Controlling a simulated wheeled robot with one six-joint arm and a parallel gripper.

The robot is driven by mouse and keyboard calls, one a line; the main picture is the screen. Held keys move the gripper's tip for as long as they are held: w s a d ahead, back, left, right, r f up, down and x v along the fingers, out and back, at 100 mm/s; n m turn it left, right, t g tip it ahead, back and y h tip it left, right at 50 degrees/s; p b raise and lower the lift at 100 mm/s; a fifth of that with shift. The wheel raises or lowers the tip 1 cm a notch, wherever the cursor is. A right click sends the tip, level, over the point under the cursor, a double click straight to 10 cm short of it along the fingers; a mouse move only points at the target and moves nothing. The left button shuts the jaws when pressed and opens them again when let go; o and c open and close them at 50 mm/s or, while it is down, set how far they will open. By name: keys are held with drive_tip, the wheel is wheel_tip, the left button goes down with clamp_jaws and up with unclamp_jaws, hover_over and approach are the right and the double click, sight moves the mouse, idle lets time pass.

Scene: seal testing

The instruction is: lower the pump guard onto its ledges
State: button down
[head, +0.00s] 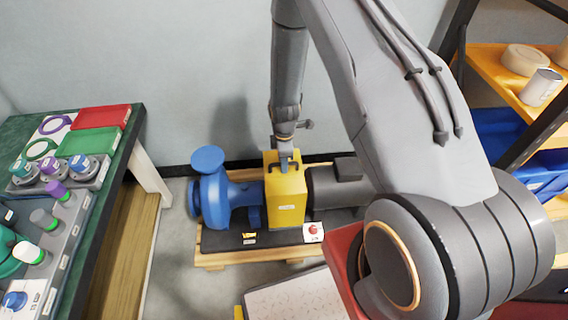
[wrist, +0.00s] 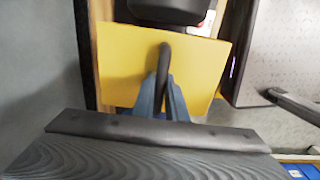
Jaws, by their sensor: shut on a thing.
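The yellow pump guard (head: 286,201) stands upright between the blue pump (head: 221,196) and the dark motor (head: 337,187) in the head view. My gripper (head: 286,161) is at its top, shut on the guard's dark handle. In the wrist view the guard's yellow top (wrist: 200,68) lies under my gripper (wrist: 168,112), whose fingers close around the black handle (wrist: 164,58). The ledges are hidden, so I cannot tell whether the guard touches them.
The pump set stands on a dark base with a wooden pallet (head: 216,260) under it. A red button box (head: 313,232) sits at the base's front. A green-topped bench (head: 118,150) stands at left, and an orange shelf (head: 490,68) with blue bins at right.

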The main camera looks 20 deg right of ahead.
drive_tip(key=shift+f, duration=0.35)
idle(0.5)
drive_tip(key=c, duration=1.7)
unclamp_jaws()
drive_tip(key=shift+r, duration=0.1)
drive_tip(key=shift+r+p, duration=2.7)
drive_tip(key=shift+r, duration=1.7)
